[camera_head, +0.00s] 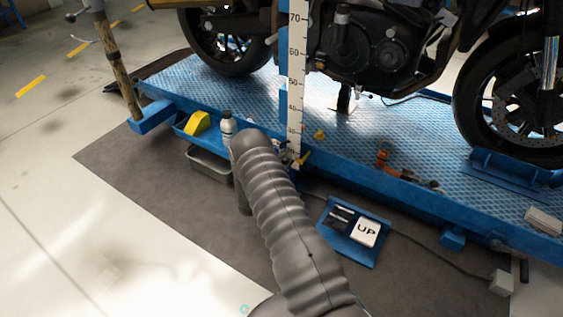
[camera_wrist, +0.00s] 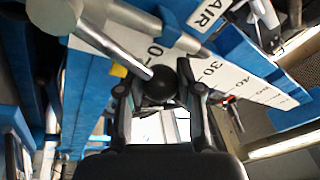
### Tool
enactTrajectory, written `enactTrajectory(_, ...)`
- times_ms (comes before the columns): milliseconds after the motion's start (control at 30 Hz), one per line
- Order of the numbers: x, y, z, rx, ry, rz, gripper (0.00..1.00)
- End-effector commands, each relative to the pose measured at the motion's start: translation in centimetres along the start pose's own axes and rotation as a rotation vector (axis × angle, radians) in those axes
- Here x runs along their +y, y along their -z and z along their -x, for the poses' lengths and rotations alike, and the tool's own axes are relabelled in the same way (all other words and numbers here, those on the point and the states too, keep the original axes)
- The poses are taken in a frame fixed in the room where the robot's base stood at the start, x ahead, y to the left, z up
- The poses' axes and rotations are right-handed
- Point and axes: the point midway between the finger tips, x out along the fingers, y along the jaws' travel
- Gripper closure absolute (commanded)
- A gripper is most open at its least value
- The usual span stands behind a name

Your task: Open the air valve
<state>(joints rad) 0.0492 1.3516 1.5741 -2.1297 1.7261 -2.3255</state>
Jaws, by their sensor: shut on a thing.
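In the wrist view, a black ball knob (camera_wrist: 160,86) sits on the end of a bare metal lever rod (camera_wrist: 112,45) that comes down from the upper left. My gripper (camera_wrist: 160,92) has its two dark fingers on either side of the knob and is shut on it. A white label reading AIR (camera_wrist: 210,14) is at the top, close to the lever. In the head view my dark, ribbed arm reaches to the blue lift's near edge and hides most of the gripper and the valve.
A white scale strip (camera_head: 295,75) runs up a blue post. A motorcycle (camera_head: 385,45) stands on the blue lift platform (camera_head: 255,95). A bottle (camera_head: 228,124) and a grey tray (camera_head: 208,165) are left of my arm. A blue pedal marked UP (camera_head: 366,232) lies on the mat right of it.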

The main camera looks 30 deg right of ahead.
Motion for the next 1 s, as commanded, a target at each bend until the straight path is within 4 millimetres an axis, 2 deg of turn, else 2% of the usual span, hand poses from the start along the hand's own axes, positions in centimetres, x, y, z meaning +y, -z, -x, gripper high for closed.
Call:
enactTrajectory(300,-0.1,0.1,-0.2,0.003,-0.001,-0.002,1.00)
enactTrajectory(333,-0.1,0.1,-0.2,0.003,-0.001,-0.002,0.62)
enactTrajectory(433,-0.2,0.0,-0.1,0.002,0.000,-0.002,0.39)
enactTrajectory(767,-0.3,-0.2,0.5,-0.004,0.003,-0.002,0.39)
enactTrajectory(867,-0.3,-0.2,1.1,-0.005,0.004,-0.002,0.39)
enactTrajectory(1000,-0.3,-0.2,3.3,-0.006,0.004,0.000,0.39)
